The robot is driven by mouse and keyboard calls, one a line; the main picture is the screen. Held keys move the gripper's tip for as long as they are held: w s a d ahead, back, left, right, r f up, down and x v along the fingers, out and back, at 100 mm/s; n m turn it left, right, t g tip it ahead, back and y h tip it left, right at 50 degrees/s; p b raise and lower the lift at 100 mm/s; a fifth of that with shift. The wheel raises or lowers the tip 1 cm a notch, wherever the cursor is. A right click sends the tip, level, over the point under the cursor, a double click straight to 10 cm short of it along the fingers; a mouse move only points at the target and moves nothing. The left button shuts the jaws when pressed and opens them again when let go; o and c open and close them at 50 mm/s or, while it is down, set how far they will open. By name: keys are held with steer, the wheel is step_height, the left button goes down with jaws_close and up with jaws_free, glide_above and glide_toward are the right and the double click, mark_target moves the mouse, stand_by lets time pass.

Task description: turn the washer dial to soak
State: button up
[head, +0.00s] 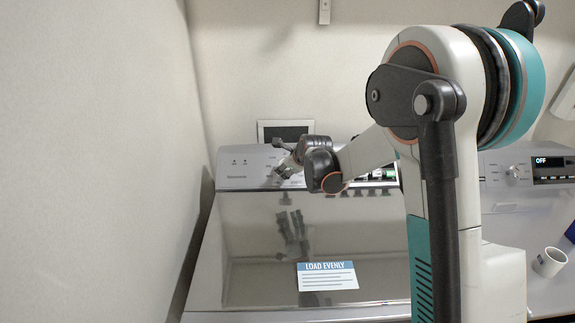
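The washer (235,225) stands ahead with its shiny lid shut. Its control panel (238,168) runs along the back, with small printed marks at the left end. My gripper (279,158) is at the front of this panel, left of its middle, with its fingers pointing left. The fingertips look apart and nothing shows between them. No dial shows clearly beside the gripper; my gripper and arm cover part of the panel. A round knob (514,171) shows on a panel at the far right, beside a display reading OFF. I cannot tell the soak mark.
A "LOAD EVENLY" card (327,277) lies on the lid. A white mug (549,262) stands at the right. A wall is close on the left. A dark-screened frame (286,131) is behind the panel. My arm hides the middle right.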

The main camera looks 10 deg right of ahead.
steer(key=v, duration=0.7)
steer(key=shift+s+r, duration=0.15)
steer(key=shift+s, duration=0.05)
steer(key=s+a+r+n+g, duration=0.1)
steer(key=s+r+n, duration=0.2)
steer(key=s+n, duration=0.45)
steer(key=s+r+n, duration=0.3)
steer(key=s+n, duration=0.2)
steer(key=s, duration=0.6)
steer(key=s+f+n+g+b, duration=0.1)
steer(key=s+f+n, duration=0.1)
steer(key=s+n, duration=0.5)
steer(key=s+f+n+g, duration=0.1)
steer(key=s+f+n, duration=0.1)
steer(key=s+n, duration=0.5)
steer(key=s, duration=0.6)
steer(key=shift+s+f+n+h+b, duration=0.2)
steer(key=shift+f+n+h+b, duration=0.1)
steer(key=shift+n+h+b, duration=0.1)
